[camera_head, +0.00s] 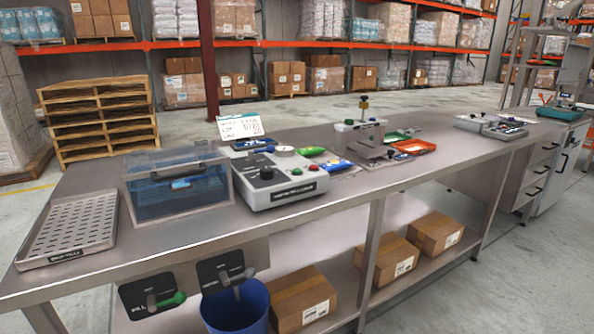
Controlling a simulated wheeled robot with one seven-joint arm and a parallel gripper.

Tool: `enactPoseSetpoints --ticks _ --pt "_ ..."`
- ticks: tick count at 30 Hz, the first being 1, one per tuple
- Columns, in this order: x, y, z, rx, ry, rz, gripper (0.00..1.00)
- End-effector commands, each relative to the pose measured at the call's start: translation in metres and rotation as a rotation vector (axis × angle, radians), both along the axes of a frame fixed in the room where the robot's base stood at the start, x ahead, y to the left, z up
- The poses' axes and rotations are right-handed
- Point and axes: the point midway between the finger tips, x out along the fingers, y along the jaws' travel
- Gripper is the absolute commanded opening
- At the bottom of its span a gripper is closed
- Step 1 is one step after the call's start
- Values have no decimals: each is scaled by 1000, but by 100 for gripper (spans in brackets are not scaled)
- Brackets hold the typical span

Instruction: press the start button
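A pale grey control box (255,191) with a dark front panel stands on the steel bench, right of a clear blue water tank. My gripper is not in view.
The bench (200,228) also bears a perforated tray (75,229), the tank (178,185), a sign (240,126) and an orange tray (414,147). Below are levers, a blue bin (236,310) and cartons (303,302). The floor at front right is clear.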

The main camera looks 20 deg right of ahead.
Motion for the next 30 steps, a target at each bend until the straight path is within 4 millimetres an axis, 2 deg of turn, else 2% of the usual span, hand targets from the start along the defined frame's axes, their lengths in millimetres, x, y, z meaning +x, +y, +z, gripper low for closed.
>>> enactPoseSetpoints --ticks 1,13,30 --pt "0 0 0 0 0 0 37" --pt "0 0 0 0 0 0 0" --pt "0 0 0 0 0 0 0"
